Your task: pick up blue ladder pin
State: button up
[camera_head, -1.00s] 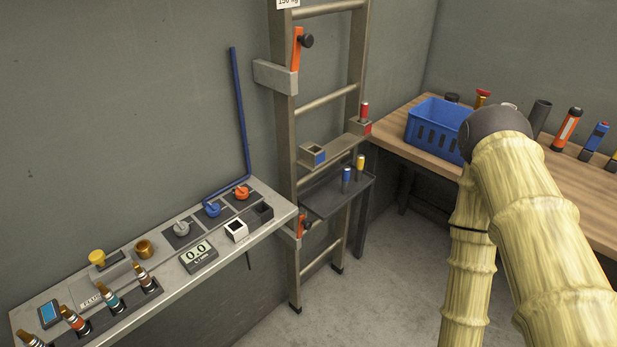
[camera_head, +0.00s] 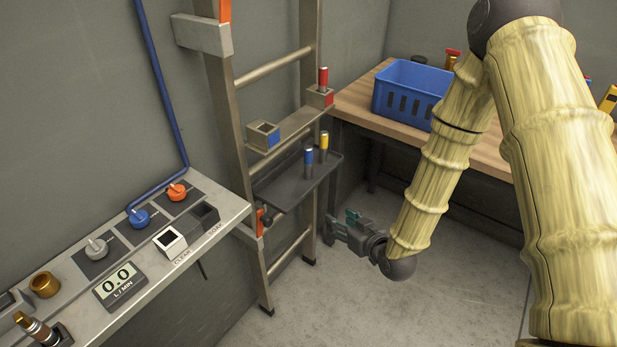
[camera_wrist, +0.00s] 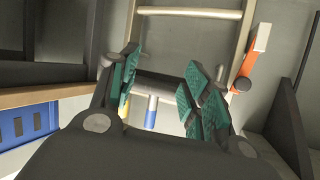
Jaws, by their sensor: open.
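The blue ladder pin (camera_head: 308,163), with a silver top, stands upright on a dark grey tray (camera_head: 285,188) fixed at the ladder. A yellow pin (camera_head: 323,145) stands just behind it to the right. My gripper (camera_head: 343,222) is low in front of the ladder, below and right of the tray, apart from the pins. In the wrist view my gripper (camera_wrist: 158,78) is open and empty, its green-padded fingers spread. A narrow blue and silver shape (camera_wrist: 153,104), which looks like the blue pin, shows between the fingers; its ends are hard to make out.
The ladder (camera_head: 226,110) carries a blue-marked socket (camera_head: 262,136) and a red pin (camera_head: 323,77) in a red-marked holder. A bench with valves (camera_head: 138,218) stands left. A wooden table (camera_head: 355,100) with a blue crate (camera_head: 405,88) stands right. Floor between is clear.

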aim_at(311, 162)
jog(key=w+a+r+t+y, duration=0.1)
jog(key=w+a+r, duration=0.1)
jog(key=w+r, duration=0.1)
jog(key=w+a+r+n+t+y+b, duration=0.1)
jog(key=w+a+r, duration=0.1)
jog(key=w+r, duration=0.1)
jog(key=w+a+r+n+t+y, duration=0.1)
jog(key=w+a+r, duration=0.1)
jog(key=w+r, duration=0.1)
jog(key=shift+w+a+r+b, duration=0.1)
jog(key=shift+w+r+b, duration=0.2)
jog(key=shift+w, duration=0.4)
jog(key=shift+r+p+x, duration=0.15)
jog(key=shift+p+x, duration=0.1)
jog(key=shift+x, duration=1.2)
jog(key=shift+r+p+x, duration=0.15)
jog(key=shift+p+x, duration=0.05)
jog(key=shift+x, duration=1.2)
jog(key=shift+a, duration=0.1)
jog(key=shift+c, duration=0.4)
grip_shut()
